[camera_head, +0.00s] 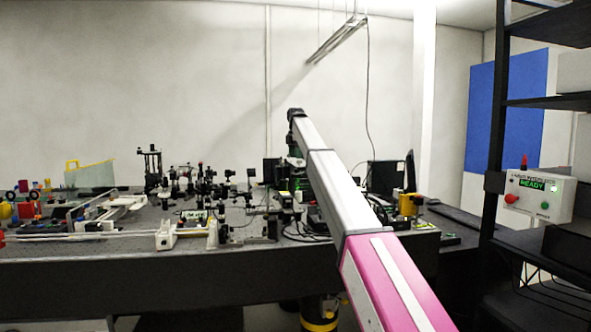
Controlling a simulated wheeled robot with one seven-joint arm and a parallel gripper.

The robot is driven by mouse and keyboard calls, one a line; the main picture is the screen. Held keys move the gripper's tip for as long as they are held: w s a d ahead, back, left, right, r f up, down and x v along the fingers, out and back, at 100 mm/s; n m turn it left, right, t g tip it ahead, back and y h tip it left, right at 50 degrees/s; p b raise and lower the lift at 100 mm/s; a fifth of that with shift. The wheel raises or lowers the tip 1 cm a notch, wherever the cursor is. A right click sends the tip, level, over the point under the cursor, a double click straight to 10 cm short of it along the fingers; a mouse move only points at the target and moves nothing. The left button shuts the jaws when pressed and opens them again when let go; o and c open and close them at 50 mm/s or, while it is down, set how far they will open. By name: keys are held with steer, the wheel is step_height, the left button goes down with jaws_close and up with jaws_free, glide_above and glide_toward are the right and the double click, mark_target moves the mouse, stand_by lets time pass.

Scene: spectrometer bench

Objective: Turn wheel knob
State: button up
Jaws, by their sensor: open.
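I cannot pick out a wheel knob for certain in the head view; the parts on the bench are small and crowded. Small round dark and red parts (24,188) stand at the far left end of the bench, too small to identify. My arm reaches from the lower right up over the bench, and its dark joint is at the top. My gripper does not show; the arm beyond that joint is largely hidden behind the nearer link. The arm also covers part of the bench at right of centre.
The dark optical bench (120,251) carries many mounts and posts. A clear panel with a yellow handle (90,174) stands at the back left. A yellow cylinder (408,204) stands near the right end. A control box reading READY (538,195) is on the black shelf rack (493,130).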

mark_target(296, 171)
step_height(296, 171, down, 7)
steer(key=shift+r, duration=0.2)
jaws_close()
